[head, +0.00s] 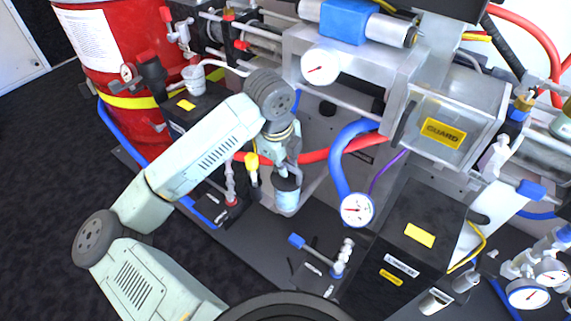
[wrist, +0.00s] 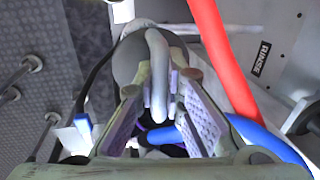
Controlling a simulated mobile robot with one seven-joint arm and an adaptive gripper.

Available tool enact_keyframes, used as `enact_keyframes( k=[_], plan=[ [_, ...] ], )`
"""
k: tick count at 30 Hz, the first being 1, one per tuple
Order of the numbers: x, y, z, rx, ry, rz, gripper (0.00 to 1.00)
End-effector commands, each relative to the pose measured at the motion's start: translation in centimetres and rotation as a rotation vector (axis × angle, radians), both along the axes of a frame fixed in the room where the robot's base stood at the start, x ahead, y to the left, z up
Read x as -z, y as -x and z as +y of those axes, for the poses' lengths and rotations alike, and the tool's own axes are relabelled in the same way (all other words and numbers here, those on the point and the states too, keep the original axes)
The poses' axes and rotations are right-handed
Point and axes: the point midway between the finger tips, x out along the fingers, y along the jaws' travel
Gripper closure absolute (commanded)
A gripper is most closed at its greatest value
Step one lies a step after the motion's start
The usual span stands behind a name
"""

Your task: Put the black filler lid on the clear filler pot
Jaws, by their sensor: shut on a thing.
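The clear filler pot (head: 287,199) stands upright on the dark base plate in the head view, with blue showing in it. My gripper (head: 286,166) is right above the pot, pointing down. The black filler lid (head: 286,183) shows as a dark band at the pot's mouth, below the fingers. In the wrist view, my gripper (wrist: 160,84) is shut on a grey curved handle, with the dark round lid (wrist: 128,58) behind it. The fingers hide part of the lid. I cannot tell whether the lid is seated or just above the rim.
A red hose (head: 325,152) and a thick blue hose (head: 341,160) pass close on the right. A pressure gauge (head: 357,210) and a black box (head: 410,235) stand further right. A yellow-topped fitting (head: 251,165) is close on the left. The base plate in front is partly clear.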

Motion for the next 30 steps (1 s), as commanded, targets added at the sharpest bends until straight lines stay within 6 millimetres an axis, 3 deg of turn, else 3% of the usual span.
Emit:
enact_keyframes(
  k=[5, 6, 16, 26, 30],
  plan=[
    [0.4, 0.0, 0.0, 0.0, 0.0, 0.0, 1.0],
    [0.3, 0.0, 0.0, 0.0, 0.0, 0.0, 0.89],
    [0.3, 0.0, 0.0, 0.0, 0.0, 0.0, 0.67],
    [0.1, 0.0, 0.0, 0.0, 0.0, 0.0, 0.67],
    [-1.3, 0.2, 0.2, 0.0, -0.001, -0.003, 0.67]
  ],
)
